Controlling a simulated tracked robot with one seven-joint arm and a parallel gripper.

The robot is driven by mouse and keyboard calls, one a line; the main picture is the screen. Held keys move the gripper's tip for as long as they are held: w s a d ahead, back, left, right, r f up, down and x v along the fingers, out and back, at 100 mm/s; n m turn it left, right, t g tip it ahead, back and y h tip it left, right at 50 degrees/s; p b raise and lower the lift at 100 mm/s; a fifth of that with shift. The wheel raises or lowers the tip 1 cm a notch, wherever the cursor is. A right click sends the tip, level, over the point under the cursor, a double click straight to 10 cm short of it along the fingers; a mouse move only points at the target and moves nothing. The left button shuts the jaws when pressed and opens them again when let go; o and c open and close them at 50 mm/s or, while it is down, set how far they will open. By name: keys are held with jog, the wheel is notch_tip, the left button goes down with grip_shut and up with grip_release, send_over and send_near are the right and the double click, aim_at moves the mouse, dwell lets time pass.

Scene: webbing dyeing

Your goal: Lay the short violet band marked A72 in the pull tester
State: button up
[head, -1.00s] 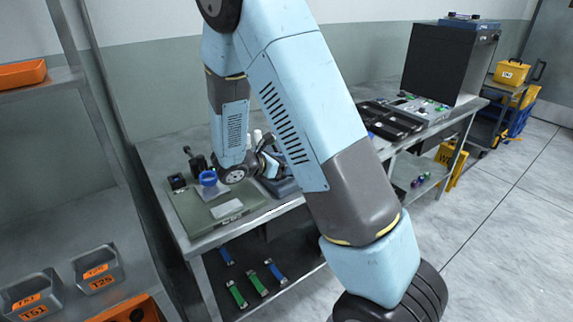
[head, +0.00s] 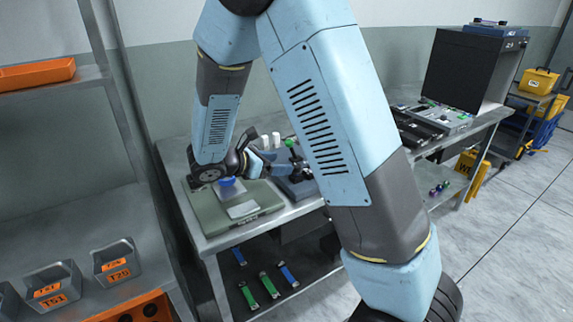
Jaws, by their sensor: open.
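My gripper (head: 272,162) is low over the near workbench, pointing right, beside a dark-based device (head: 302,189) that has black upright parts and a green spot. I cannot tell whether this device is the pull tester. The fingers are small and partly lost against the dark parts; they are open, and I see no band between them. I cannot make out the violet band or any A72 mark.
Grey labelled bins (head: 118,285) stand at left. A black cabinet (head: 462,72) stands on the bench behind.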

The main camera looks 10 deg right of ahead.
jog(key=s+d+r+m+g+y, duration=0.4)
jog(key=s+d+r+m+y, duration=0.2)
jog(key=s+d+r+m, duration=0.45)
jog(key=s+r+m+t+y, duration=0.4)
jog(key=s+r+m+y, duration=0.2)
jog(key=s+m, duration=0.5)
jog(key=shift+s+a+r+m+t+y, duration=0.35)
jog(key=shift+s+a+r+t, duration=0.1)
jog(key=shift+s+r, duration=1)
jog(key=shift+s+f, duration=0.1)
jog(key=shift+f, duration=0.05)
jog(key=shift+c, duration=0.2)
